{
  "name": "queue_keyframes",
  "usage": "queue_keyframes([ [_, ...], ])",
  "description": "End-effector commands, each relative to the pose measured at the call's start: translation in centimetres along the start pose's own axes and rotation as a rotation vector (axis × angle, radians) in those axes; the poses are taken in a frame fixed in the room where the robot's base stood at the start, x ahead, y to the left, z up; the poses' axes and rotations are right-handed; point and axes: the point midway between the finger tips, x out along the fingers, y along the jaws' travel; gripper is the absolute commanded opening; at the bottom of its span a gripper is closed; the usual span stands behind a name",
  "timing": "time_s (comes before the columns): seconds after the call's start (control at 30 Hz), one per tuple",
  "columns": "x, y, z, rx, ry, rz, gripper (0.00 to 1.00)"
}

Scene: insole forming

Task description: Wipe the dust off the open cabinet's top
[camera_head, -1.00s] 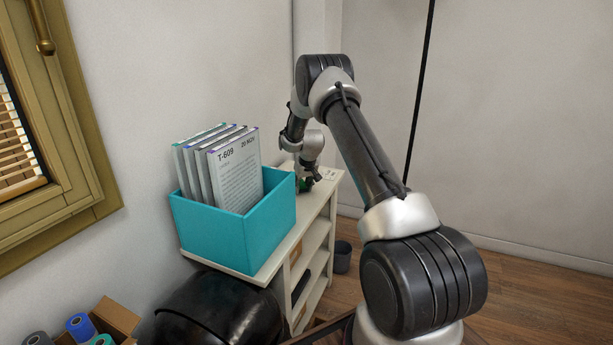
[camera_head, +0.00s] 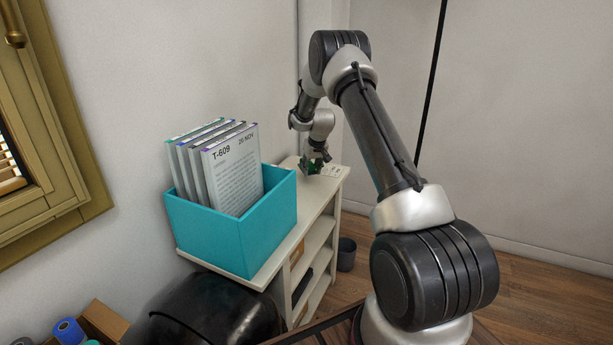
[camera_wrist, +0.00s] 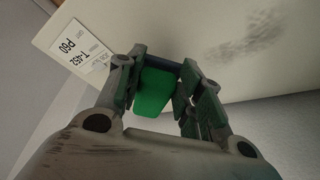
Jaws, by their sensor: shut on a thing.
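The open cabinet (camera_head: 288,246) is a cream shelf unit against the wall, with its shelves facing right. Its top also shows in the wrist view (camera_wrist: 140,22), with a grey dust smudge (camera_wrist: 253,37) on the upper right. My gripper (camera_head: 312,166) is over the far end of the top. In the wrist view my gripper (camera_wrist: 167,85) is shut on a green block-like thing (camera_wrist: 153,92). I cannot tell whether the green thing touches the top.
A teal box (camera_head: 230,235) with several grey folders (camera_head: 233,170) stands on the near part of the top. A white label (camera_wrist: 80,52) lies on the top near the gripper. A dark bin (camera_head: 346,254) stands on the floor behind the cabinet.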

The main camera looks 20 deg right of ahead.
Motion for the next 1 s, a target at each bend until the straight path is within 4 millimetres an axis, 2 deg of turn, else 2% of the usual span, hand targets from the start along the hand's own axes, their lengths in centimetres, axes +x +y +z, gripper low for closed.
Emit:
queue_keyframes([
  [0.43, -3.6, -0.3, -1.3, -0.001, 0.002, -0.001, 0.14],
  [1.0, -3.8, -0.4, -1.3, -0.002, 0.001, -0.001, 0.14],
])
